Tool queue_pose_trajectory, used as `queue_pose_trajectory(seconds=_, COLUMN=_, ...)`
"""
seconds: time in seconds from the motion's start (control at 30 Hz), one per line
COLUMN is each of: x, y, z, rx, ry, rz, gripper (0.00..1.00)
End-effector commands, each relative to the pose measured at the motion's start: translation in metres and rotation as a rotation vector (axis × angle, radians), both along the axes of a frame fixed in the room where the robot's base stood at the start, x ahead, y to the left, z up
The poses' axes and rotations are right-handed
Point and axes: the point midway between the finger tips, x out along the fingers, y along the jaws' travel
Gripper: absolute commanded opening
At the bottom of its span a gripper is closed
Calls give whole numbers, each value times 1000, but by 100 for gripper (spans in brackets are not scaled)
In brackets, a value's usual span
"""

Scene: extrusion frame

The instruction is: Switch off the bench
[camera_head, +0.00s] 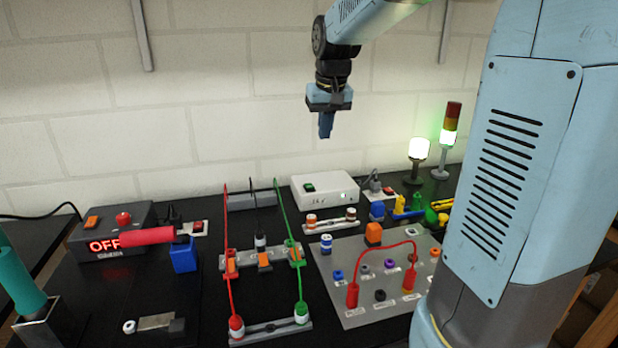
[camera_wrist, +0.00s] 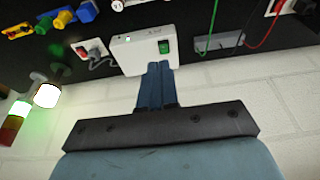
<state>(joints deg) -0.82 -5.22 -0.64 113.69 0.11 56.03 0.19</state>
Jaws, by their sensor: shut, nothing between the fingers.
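My gripper (camera_head: 326,135) is shut and empty, pointing down in the air above the back of the bench, against the wall. A white box (camera_head: 325,191) with a green rocker switch (camera_head: 309,187) and a small green light stands below it. In the wrist view my blue fingers (camera_wrist: 158,66) overlap the edge of the white box (camera_wrist: 132,48), just beside the green switch (camera_wrist: 163,47); a gap from it shows in the head view. A dark box (camera_head: 100,240) at left has a red lit display reading OFF, an orange switch (camera_head: 92,222) and a red button (camera_head: 123,218).
Two lamps (camera_head: 418,150) (camera_head: 447,140) glow at the back right, white and green. A socket with a red switch (camera_head: 389,191) sits right of the white box. Red and green cables (camera_head: 278,215) rise at centre. A grey panel (camera_head: 340,285) with a red lead lies in front.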

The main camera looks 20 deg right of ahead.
Motion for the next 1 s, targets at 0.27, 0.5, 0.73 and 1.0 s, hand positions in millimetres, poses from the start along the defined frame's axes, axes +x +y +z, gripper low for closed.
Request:
queue_pose_trajectory(seconds=0.27, x=65, y=1, z=-25, rx=-2, ry=55, rz=0, gripper=0)
queue_pose_trajectory(seconds=0.5, x=105, y=2, z=-46, rx=-3, ry=88, rz=0, gripper=0)
queue_pose_trajectory(seconds=0.73, x=120, y=2, z=-54, rx=-4, ry=101, rz=-1, gripper=0)
queue_pose_trajectory(seconds=1.0, x=121, y=2, z=-55, rx=-4, ry=101, rz=0, gripper=0)
